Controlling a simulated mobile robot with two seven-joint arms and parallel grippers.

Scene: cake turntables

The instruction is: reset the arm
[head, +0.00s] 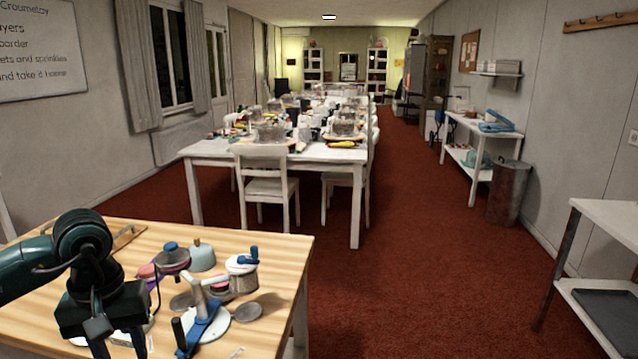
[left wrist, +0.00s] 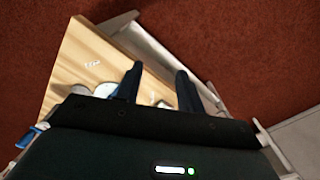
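My left arm reaches in from the left in the head view, over the near left part of a light wooden table (head: 270,235). In the left wrist view, the two dark fingers of my left gripper (left wrist: 160,80) stand apart with nothing seen held between them. The wooden table (left wrist: 82,60) lies beyond the fingers, with its edge and the red floor past it. In the head view the fingertips are hard to make out. My right arm and right gripper show in neither view.
A white disc with a blue bar (head: 205,325), a white-topped drum with a blue handle (head: 242,268) and a grey-green domed item (head: 202,257) crowd the wooden table right of my left arm. A long white table (head: 220,150) with chairs stands behind. Red carpet (head: 430,250) is clear at right.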

